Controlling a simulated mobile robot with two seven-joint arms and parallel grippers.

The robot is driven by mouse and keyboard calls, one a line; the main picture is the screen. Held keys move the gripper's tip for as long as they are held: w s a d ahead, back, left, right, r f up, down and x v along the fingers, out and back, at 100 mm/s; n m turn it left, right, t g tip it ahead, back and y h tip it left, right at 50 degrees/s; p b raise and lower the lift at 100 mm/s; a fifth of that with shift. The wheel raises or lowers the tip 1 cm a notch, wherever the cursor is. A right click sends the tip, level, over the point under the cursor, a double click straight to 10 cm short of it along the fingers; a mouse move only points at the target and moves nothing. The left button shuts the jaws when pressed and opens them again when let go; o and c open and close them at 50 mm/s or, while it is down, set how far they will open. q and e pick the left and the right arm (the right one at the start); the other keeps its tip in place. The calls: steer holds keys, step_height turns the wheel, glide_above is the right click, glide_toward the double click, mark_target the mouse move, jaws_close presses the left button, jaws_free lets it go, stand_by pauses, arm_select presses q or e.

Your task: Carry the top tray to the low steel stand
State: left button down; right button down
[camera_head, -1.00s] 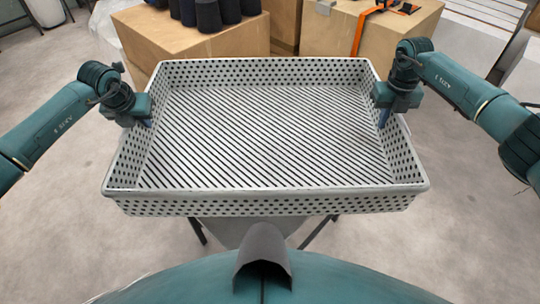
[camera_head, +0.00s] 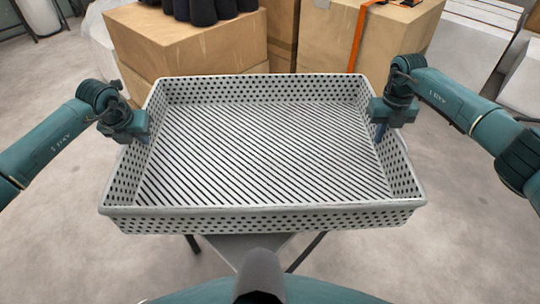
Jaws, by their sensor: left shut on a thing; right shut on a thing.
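A large white perforated tray (camera_head: 265,222) with a slatted floor fills the middle of the head view. It is empty and looks about level. My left gripper (camera_head: 146,134) is shut on the tray's left side wall. My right gripper (camera_head: 380,132) is shut on the tray's right side wall. A grey surface on dark legs, perhaps the low steel stand (camera_head: 246,245), shows below the tray's near edge. The tray hides most of it, and I cannot tell whether the tray touches it.
Cardboard boxes (camera_head: 185,45) stand just beyond the tray, with dark cylindrical things (camera_head: 203,10) on top. Another box (camera_head: 395,35) with an orange strap (camera_head: 358,35) is at the back right. Bare concrete floor (camera_head: 70,235) is open on both sides.

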mark_target(150, 154)
arm_select(q)
steer(key=shift+w+r, duration=0.1)
stand_by(0.3)
